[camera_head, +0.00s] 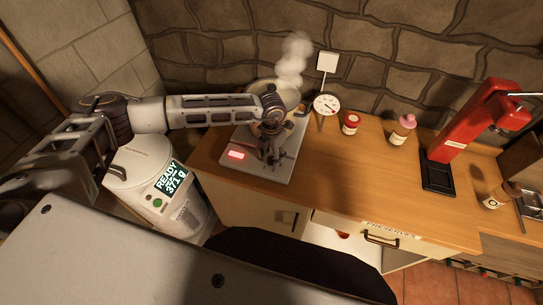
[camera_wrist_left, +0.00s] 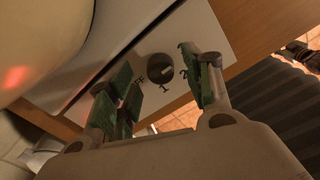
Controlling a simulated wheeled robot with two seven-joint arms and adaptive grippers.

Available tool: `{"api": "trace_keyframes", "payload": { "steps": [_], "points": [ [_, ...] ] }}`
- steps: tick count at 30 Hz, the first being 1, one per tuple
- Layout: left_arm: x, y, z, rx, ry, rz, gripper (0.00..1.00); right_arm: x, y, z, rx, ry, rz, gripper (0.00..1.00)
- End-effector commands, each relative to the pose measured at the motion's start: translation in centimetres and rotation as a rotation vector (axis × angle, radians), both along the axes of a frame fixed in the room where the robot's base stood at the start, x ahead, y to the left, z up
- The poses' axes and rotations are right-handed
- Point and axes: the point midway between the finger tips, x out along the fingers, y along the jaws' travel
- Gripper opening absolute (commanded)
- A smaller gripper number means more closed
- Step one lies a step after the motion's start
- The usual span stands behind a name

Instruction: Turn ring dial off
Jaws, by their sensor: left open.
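The dial (camera_wrist_left: 160,68) is a small dark round knob on the pale front of the hotplate (camera_wrist_left: 118,25). Marks "1", "2" and a partly hidden "OFF" surround it. Its setting is hard to read. My left gripper (camera_wrist_left: 163,85) is open, its green-padded fingers on either side of the dial in the wrist view, with no clear contact. In the head view my left gripper (camera_head: 277,155) hangs over the front of the hotplate (camera_head: 240,165) and hides the dial. A steaming pot (camera_head: 262,88) stands on the hotplate, partly behind my arm. My right gripper is out of view.
A round gauge (camera_head: 326,103), a red-lidded jar (camera_head: 350,124), a pink-capped bottle (camera_head: 402,129) and a red press (camera_head: 475,120) stand along the counter (camera_head: 330,180). A white canister (camera_head: 150,195) with a lit display is at left. A drawer (camera_head: 385,235) below stands open.

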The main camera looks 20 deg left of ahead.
Motion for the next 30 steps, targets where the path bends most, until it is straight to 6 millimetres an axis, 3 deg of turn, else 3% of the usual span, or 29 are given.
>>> {"api": "trace_keyframes", "payload": {
  "steps": [6,16,27,30],
  "points": [
    [0.0,0.0,-1.3,-0.001,0.0,-0.001,0.51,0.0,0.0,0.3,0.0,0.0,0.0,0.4],
    [0.0,0.0,-1.5,0.0,0.0,-0.001,0.51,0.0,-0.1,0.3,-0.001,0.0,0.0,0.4],
    [0.0,0.0,-1.5,0.0,0.0,-0.001,0.04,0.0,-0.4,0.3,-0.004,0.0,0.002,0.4],
    [0.0,0.0,-1.5,0.0,0.0,-0.001,0.04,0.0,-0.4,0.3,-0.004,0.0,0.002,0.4]
  ]
}}
